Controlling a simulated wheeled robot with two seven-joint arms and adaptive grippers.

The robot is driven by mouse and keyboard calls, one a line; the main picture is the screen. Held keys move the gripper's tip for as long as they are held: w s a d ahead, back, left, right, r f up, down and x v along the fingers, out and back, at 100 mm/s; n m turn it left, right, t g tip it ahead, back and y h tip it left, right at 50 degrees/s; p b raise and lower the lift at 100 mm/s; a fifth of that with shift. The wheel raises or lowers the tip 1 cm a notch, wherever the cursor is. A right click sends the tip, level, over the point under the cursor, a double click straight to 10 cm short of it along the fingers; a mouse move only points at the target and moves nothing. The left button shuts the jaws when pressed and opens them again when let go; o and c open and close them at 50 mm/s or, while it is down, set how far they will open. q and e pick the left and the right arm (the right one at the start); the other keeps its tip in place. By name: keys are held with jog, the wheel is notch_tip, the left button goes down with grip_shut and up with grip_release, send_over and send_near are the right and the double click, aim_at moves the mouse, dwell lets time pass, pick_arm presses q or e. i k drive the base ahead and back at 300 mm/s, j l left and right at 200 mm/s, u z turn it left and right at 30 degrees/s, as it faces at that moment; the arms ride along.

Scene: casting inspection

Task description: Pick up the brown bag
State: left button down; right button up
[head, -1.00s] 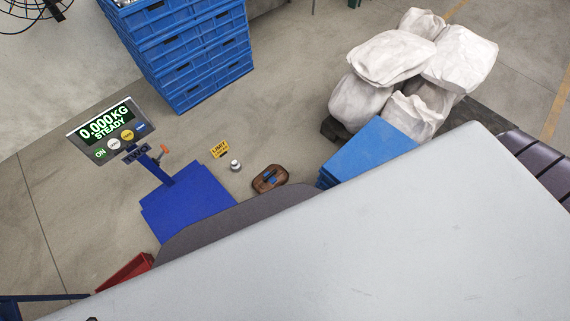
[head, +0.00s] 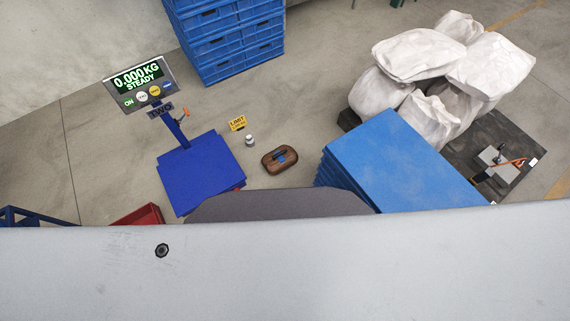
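A small brown oval item (head: 279,159) with blue parts on top lies on the concrete floor near the middle of the head view. It is the only brown thing that could be the bag, but it is too small to be sure. It lies between the blue floor scale (head: 200,172) and a blue stack (head: 395,160). Nothing touches it. Neither of my grippers shows in the view.
The scale's display (head: 139,78) reads 0.000 KG. A small metal weight (head: 249,141) and a yellow limit sign (head: 238,124) stand nearby. Blue crates (head: 235,45) are stacked behind. A red bin (head: 138,215) is partly hidden.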

aim_at(281, 158)
jog(key=i+j+z, duration=0.2)
jog(key=z, duration=0.25)
jog(key=i+j+z, duration=0.25)
jog(key=z, duration=0.2)
jog(key=i+j+z, duration=0.15)
jog(key=j+z, duration=0.3)
jog(key=i+j+z, duration=0.15)
jog(key=j+z, duration=0.15)
jog(key=z, duration=0.2)
